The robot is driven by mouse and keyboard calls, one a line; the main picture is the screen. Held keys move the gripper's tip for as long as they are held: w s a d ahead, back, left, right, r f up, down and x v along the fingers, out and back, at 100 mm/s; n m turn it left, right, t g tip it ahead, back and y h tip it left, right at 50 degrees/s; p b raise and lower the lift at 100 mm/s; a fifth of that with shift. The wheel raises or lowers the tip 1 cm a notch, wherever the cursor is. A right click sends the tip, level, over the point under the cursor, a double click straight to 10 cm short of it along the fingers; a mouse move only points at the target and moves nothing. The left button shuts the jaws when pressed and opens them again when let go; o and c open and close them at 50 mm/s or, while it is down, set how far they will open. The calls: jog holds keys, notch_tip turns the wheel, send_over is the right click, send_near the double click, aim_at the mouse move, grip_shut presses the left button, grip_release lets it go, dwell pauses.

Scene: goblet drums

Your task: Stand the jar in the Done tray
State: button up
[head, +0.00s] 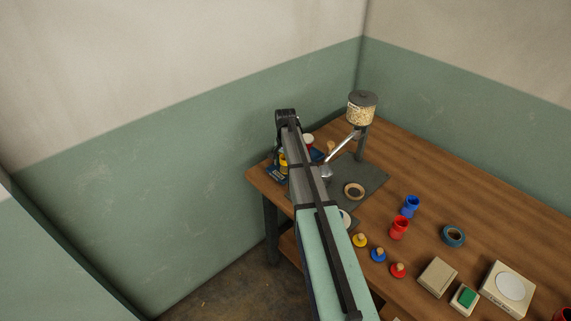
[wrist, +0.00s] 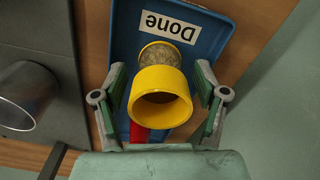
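In the wrist view a yellow goblet-shaped jar (wrist: 160,96) is over the blue Done tray (wrist: 213,38), its hollow round end facing the camera and a speckled beige round part beyond it. My gripper (wrist: 161,98) is open, one finger on each side of the jar, with gaps showing on both sides. How the jar's far end meets the tray is hidden. In the head view my arm covers most of the tray (head: 277,178); a bit of yellow (head: 283,161) shows beside the arm.
A red piece (wrist: 139,132) shows below the jar. A grain hopper (head: 362,108) with a metal chute stands right of my arm. Red (head: 399,228) and blue (head: 411,206) goblet jars, knobbed lids (head: 378,255), tape rolls and boxes occupy the table's right.

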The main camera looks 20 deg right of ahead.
jog(key=shift+r, duration=0.1)
notch_tip(320, 180, up, 12)
jog(key=b, duration=0.3)
jog(key=shift+b, duration=0.35)
